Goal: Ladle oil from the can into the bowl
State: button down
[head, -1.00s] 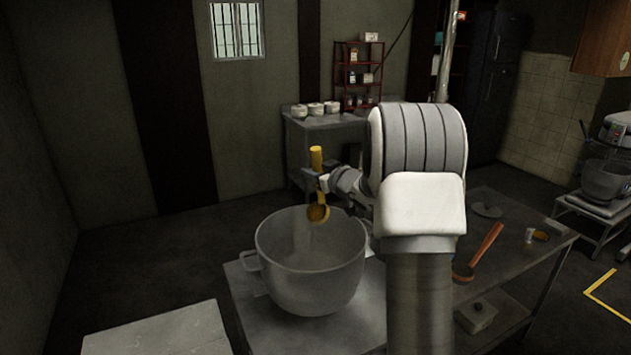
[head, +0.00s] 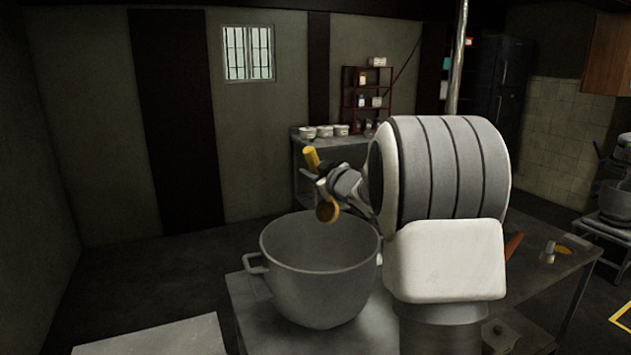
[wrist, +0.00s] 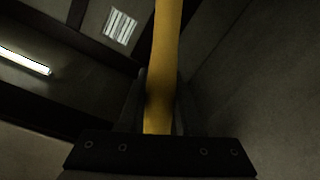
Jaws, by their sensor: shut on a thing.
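My gripper (head: 322,184) is shut on the yellow ladle (head: 311,160) and holds it above the bowl. In the wrist view, the yellow handle (wrist: 162,70) runs up between the fingers. The ladle's cup (head: 327,212) hangs below the gripper, over the back rim of the bowl; whether it holds oil cannot be told. The large grey bowl (head: 318,282) with a side handle stands upright on the metal table. Its inside is only partly visible and I see no clear oil in it. I cannot make out the oil can; my arm covers part of the table.
The metal table (head: 262,318) carries the bowl. A reddish-brown handle (head: 513,246) shows behind my arm, with a small pale container (head: 548,252) to its right. A back table holds several white bowls (head: 340,131). A pale surface (head: 160,338) lies at front left.

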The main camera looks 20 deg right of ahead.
jog(key=s+a+f+n+t+y+b, duration=0.1)
jog(key=a+f+n+b, duration=0.4)
jog(key=b, duration=1.8)
jog(key=s+a+n+t, duration=0.1)
jog(key=n, duration=0.2)
jog(key=shift+s, duration=0.4)
jog(key=shift+r+b, duration=0.1)
jog(key=shift+b, duration=0.2)
jog(key=shift+a+r, duration=0.1)
jog(key=shift+r, duration=0.1)
